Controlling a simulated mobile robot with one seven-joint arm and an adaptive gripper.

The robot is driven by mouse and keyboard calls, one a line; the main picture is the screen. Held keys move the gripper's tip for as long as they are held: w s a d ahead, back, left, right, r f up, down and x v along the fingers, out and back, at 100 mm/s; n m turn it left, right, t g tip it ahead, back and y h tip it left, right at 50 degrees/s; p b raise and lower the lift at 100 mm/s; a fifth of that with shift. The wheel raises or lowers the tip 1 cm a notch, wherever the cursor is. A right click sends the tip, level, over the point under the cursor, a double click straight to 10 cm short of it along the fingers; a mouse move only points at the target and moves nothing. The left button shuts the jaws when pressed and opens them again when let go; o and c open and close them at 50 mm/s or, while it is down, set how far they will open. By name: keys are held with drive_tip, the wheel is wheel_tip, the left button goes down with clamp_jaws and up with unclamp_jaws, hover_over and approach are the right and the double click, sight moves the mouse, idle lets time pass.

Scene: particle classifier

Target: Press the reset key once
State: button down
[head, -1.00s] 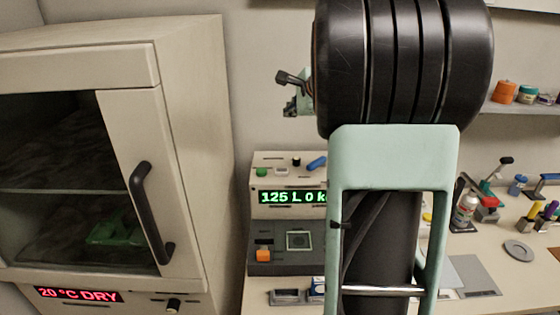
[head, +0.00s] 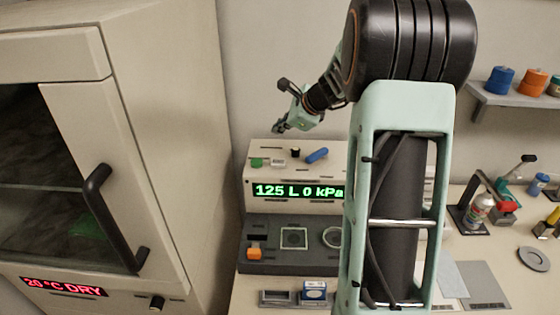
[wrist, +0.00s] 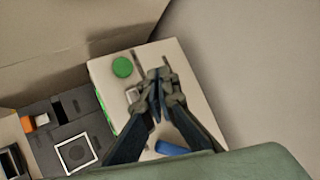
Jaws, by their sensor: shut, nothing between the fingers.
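A beige classifier unit (head: 300,207) with a green display reading "125 L 0 kPa" stands on the bench. Its top carries a green button (head: 257,162), a pale key (head: 278,162), a black knob (head: 295,152) and a blue lever (head: 317,155). No label shows which one is the reset key. My gripper (head: 279,127) is shut and empty, above the unit's top. In the wrist view my fingertips (wrist: 158,74) point over the top, beside the green button (wrist: 122,67), and partly cover the pale key (wrist: 132,95). The blue lever (wrist: 172,148) lies nearer the camera. Contact cannot be told.
The unit's dark lower deck (head: 270,229) holds an orange switch (head: 254,253) and a square framed window (head: 294,238). A drying cabinet (head: 165,130) with a black handle stands close on the left. A shelf (head: 510,98) and bench tools are at the right.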

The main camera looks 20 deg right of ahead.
sight(277, 161)
wheel_tip(277, 161, down, 9)
drive_tip(key=b, duration=0.7)
drive_tip(key=shift+r+b, duration=0.1)
drive_tip(key=shift+b, duration=0.2)
idle(1.1)
drive_tip(key=shift+f+b, duration=0.35)
drive_tip(key=shift+f, duration=0.05)
drive_tip(key=shift+f+b, duration=0.85)
drive_tip(key=shift+f, duration=0.1)
idle(0.7)
drive_tip(key=shift+r, duration=0.1)
drive_tip(key=shift+r+p, duration=1.15)
drive_tip(key=shift+r, duration=0.1)
drive_tip(key=shift+r+p, duration=2.1)
drive_tip(key=shift+r, duration=0.4)
